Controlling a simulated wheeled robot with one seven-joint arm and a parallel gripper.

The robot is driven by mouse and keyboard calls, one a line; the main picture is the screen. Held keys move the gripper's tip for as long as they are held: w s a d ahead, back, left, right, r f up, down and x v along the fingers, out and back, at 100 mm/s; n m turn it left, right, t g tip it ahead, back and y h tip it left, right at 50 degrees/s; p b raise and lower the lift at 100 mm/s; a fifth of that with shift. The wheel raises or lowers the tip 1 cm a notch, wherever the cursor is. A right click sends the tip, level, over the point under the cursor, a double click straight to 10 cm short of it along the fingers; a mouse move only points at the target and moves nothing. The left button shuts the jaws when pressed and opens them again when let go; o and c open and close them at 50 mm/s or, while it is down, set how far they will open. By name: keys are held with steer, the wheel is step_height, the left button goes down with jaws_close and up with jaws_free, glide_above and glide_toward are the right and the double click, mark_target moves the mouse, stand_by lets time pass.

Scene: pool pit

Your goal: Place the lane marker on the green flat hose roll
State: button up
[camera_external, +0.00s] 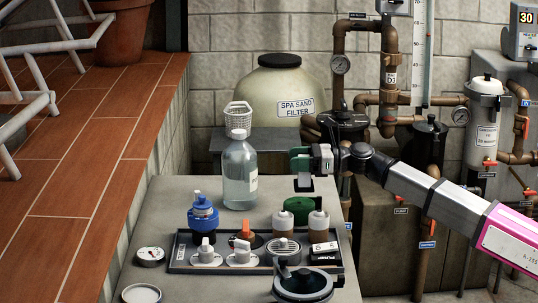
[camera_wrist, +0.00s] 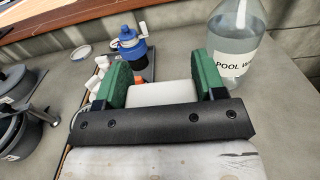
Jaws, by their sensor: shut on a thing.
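My gripper (camera_external: 304,168) has green fingers and is shut on a small pale block, which I take to be the lane marker (camera_wrist: 162,93). The block is between both fingers in the wrist view and hangs below them in the external view, partly in shadow. The roll is not visible in the wrist view.
A tall clear bottle (camera_external: 239,172) stands left of my gripper, close to a finger in the wrist view.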

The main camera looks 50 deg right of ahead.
mark_target(300, 174)
steer(key=shift+w+d+f, duration=1.05)
steer(key=shift+w+d, duration=0.05)
steer(key=shift+d, duration=0.15)
steer(key=shift+f, duration=1.95)
steer(key=shift+f, duration=0.15)
steer(key=o, duration=1)
steer(key=shift+s+d, duration=0.2)
steer(key=shift+s, duration=0.05)
steer(key=v, duration=1.1)
steer(key=shift+d, duration=0.15)
steer(key=shift+s, duration=0.1)
